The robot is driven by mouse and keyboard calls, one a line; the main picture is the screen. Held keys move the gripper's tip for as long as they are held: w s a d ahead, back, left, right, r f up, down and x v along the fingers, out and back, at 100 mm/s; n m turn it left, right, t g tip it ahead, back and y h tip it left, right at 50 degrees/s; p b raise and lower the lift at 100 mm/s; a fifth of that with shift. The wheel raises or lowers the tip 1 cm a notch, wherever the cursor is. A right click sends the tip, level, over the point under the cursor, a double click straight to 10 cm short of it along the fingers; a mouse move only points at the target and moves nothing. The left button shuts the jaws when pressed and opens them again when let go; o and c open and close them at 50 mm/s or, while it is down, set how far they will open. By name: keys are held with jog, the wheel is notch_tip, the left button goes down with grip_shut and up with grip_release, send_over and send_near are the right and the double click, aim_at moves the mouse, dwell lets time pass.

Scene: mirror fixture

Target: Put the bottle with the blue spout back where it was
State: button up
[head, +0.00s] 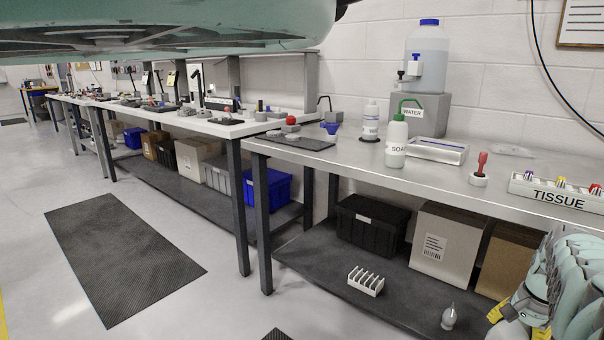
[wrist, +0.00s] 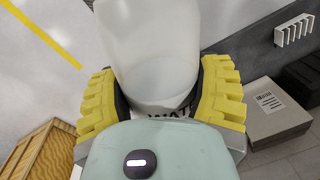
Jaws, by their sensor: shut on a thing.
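My gripper (wrist: 165,92) is shut on a white bottle (wrist: 150,45) in the wrist view, with a yellow ribbed finger on each side. Part of a dark label reading "WAT" shows on the bottle; its spout is out of view, so I cannot see its colour. In the head view my gripper (head: 520,318) is at the lower right, in front of the bench, and the held bottle cannot be made out there. On the metal bench (head: 450,185) stand a soap bottle with a green spout (head: 396,142) and another white labelled bottle (head: 371,120).
A water jug (head: 426,60) stands on a grey block at the back. A tray (head: 436,150), a red-handled stamp (head: 480,170) and a tissue box (head: 555,192) are on the bench. A white rack (head: 366,281) and boxes (head: 445,243) occupy the lower shelf. Some bench top is clear.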

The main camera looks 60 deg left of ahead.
jog(key=r+p, duration=0.1)
jog(key=r, duration=0.1)
jog(key=w+d+r+p, duration=0.1)
jog(key=r, duration=0.1)
jog(key=d+r+p, duration=0.1)
jog(key=r, duration=0.1)
jog(key=shift+w+r, duration=0.25)
jog(key=shift+w, duration=0.05)
jog(key=shift+w+d+r+p, duration=0.1)
jog(key=shift+w+r+p, duration=0.15)
jog(key=shift+r+p, duration=0.45)
jog(key=shift+d+r, duration=0.1)
jog(key=shift+r, duration=0.75)
notch_tip(320, 180, up, 7)
jog(key=w+d+p, duration=0.1)
jog(key=d+p, duration=0.1)
jog(key=p, duration=0.2)
jog(key=shift+w+d, duration=0.15)
